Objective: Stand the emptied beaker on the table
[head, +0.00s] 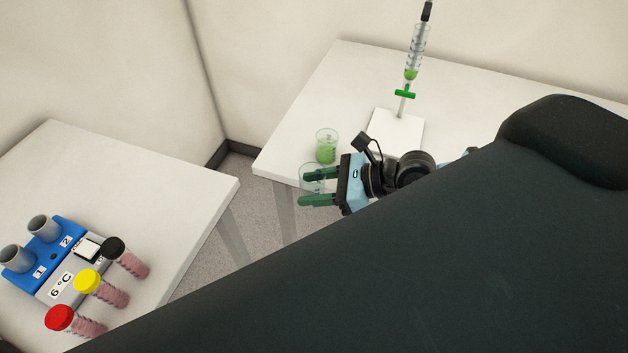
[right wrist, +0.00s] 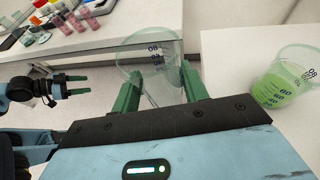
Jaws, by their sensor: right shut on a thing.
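My right gripper (head: 318,188) is shut on a clear, empty-looking beaker (head: 312,176), whose lower part shows between the green fingers. In the head view it overlaps the near edge of the right table (head: 292,150); its height above the top cannot be told. The right wrist view shows the held beaker (right wrist: 150,52) between the fingertips, its printed marks visible and no liquid seen. A second beaker (head: 327,147) with green liquid stands on the table just beyond; it shows at right in the wrist view (right wrist: 283,78). My left gripper (right wrist: 78,84) is open and empty in the wrist view.
A stand with a white base (head: 396,133) holds an upright column with green liquid (head: 412,70). The left table (head: 150,185) carries a blue and grey block (head: 45,262) and several capped pink tubes (head: 100,288). A floor gap separates the tables.

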